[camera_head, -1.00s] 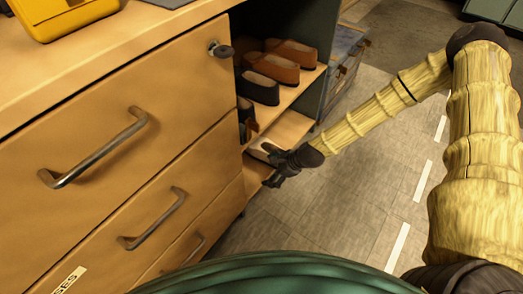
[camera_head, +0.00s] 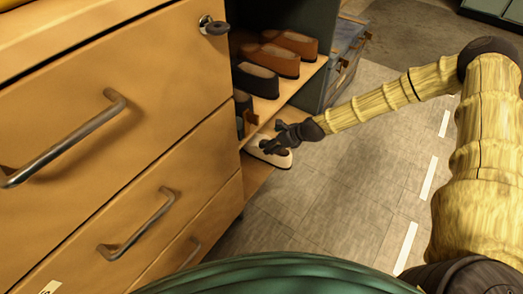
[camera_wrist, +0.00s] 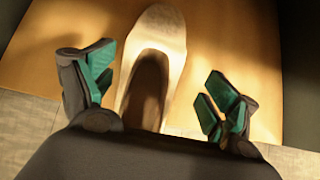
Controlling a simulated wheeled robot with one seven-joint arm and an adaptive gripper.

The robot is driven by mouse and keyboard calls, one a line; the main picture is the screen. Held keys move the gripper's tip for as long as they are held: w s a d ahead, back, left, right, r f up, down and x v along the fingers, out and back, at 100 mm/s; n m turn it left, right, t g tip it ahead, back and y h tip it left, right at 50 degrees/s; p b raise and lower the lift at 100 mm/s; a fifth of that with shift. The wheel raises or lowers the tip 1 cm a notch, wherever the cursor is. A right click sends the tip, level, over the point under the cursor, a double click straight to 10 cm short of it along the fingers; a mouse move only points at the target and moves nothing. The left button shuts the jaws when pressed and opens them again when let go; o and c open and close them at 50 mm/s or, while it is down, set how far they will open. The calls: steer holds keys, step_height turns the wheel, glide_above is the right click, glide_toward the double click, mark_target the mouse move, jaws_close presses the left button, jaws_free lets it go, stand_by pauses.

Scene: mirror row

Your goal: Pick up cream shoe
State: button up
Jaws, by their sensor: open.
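The cream shoe (camera_head: 270,153) rests on a low wooden shelf (camera_head: 257,181) of the open rack beside the drawers. In the wrist view the cream shoe (camera_wrist: 160,37) lies with its rounded toe pointing away and its brown inside showing. My gripper (camera_head: 283,139) is just above the shoe in the head view and hides part of it. In the wrist view my gripper (camera_wrist: 157,92) is open, with one green-padded finger on each side of the shoe. Both fingers look apart from it. The shoe's near end is hidden behind my gripper's body.
Brown shoes (camera_head: 291,42) and a dark shoe (camera_head: 257,79) stand on the shelf above. Another dark shoe (camera_head: 242,112) is at the left, by the drawer cabinet (camera_head: 150,130) with its protruding handles. The grey floor (camera_head: 330,205) to the right is clear.

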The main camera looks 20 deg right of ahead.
mark_target(259, 143)
steer(key=shift+a+b+x, duration=0.25)
steer(key=shift+b+x, duration=1.55)
steer(key=shift+x, duration=0.8)
steer(key=shift+r, duration=0.15)
steer(key=c, duration=1.4)
steer(key=shift+o, duration=0.2)
steer(key=shift+r, duration=0.15)
